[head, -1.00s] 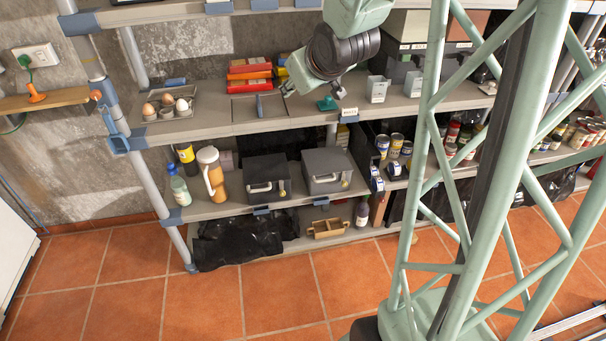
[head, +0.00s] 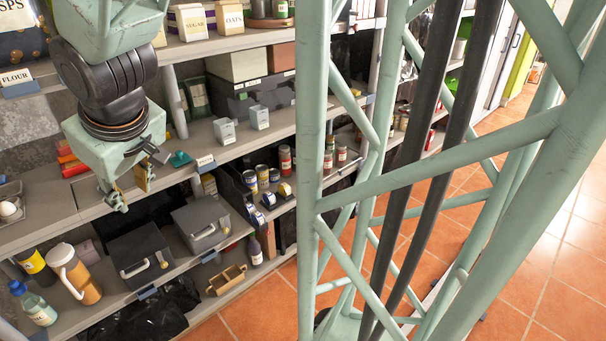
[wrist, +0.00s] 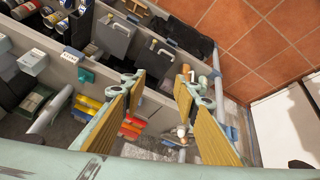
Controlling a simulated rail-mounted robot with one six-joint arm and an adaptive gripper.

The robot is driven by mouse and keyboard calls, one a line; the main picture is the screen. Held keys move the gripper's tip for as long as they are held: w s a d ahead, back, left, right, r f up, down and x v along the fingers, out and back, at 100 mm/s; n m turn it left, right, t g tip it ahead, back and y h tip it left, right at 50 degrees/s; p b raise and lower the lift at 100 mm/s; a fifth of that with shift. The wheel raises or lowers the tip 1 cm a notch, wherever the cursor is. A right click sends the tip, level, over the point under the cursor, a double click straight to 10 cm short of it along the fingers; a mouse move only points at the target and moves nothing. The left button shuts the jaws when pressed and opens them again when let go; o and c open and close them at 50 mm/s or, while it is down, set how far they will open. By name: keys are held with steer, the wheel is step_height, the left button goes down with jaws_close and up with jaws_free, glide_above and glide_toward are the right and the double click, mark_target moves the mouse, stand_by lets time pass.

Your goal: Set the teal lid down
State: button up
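The teal lid (head: 180,158) rests on the middle shelf near its front edge, beside a small label. It also shows in the wrist view (wrist: 86,75), to the left of both fingers and outside the gap between them. My gripper (head: 133,190) is left of the lid in the head view, apart from it, and appears in front of the shelf edge. In the wrist view my gripper (wrist: 161,80) has its two yellow-padded fingers spread wide with nothing held between them.
Two small grey containers (head: 225,131) stand right of the lid. Red boxes (head: 70,161) and an egg tray (head: 10,207) are to the left. Below are two dark boxes with handles (head: 202,222), a jug (head: 74,272) and cans (head: 262,176). Tiled floor lies in front.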

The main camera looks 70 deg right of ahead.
steer(key=s+a+r, duration=0.3)
steer(key=s+r, duration=0.2)
steer(key=r, duration=0.1)
steer(key=s+a+r+g+y, duration=0.1)
steer(key=s+a, duration=0.4)
steer(key=s, duration=0.5)
steer(key=s+a+r+y, duration=0.1)
steer(key=s+a, duration=0.3)
steer(key=s, duration=0.5)
steer(key=shift+s+a+g, duration=0.35)
steer(key=shift+s+g, duration=0.05)
steer(key=shift+a, duration=0.1)
